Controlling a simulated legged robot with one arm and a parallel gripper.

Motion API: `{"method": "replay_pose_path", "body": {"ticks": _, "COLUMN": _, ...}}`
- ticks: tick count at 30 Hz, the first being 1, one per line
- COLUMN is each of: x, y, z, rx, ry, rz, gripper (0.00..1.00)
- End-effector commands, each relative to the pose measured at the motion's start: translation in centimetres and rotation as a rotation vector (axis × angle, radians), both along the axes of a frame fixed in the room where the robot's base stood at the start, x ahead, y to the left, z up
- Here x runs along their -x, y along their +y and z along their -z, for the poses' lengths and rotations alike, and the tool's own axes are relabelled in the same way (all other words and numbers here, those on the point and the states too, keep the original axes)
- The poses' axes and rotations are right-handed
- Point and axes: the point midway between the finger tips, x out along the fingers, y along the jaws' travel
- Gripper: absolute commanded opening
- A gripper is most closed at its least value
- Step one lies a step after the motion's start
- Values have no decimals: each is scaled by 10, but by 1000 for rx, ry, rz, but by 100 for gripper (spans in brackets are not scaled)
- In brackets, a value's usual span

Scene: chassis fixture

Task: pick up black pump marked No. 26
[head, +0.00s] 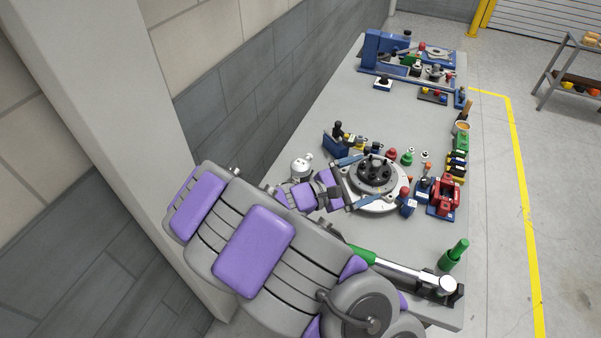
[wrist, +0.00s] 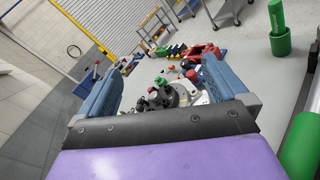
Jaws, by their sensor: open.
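A black round part with short upright posts (head: 375,172) sits on a pale round plate (head: 382,206) on the bench. It may be the black pump, but no No. 26 marking is legible. My gripper (head: 371,176) is open, its two blue fingers on either side of the black part in the head view. I cannot tell how high they are above it. In the wrist view my gripper (wrist: 160,64) is spread wide and empty. Dark parts (wrist: 160,99) show low between the fingers, partly hidden by the gripper body.
The grey bench (head: 310,133) runs along a wall. A red clamp-like part (head: 445,197) and several small coloured parts line the right edge. A green cylinder (head: 455,252) stands near the front. A blue fixture (head: 388,52) is at the far end. A silver part (head: 301,165) stands left.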

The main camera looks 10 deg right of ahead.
Motion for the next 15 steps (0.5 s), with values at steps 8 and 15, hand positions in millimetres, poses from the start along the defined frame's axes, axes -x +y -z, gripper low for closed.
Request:
{"method": "replay_pose_path", "body": {"ticks": 8, "x": -68, "y": 94, "z": 75, "rx": 189, "ry": 194, "rz": -381, "gripper": 100}}
{"method": "replay_pose_path", "body": {"ticks": 15, "x": -88, "y": 162, "z": 144, "rx": 281, "ry": 329, "rz": -644, "gripper": 100}}
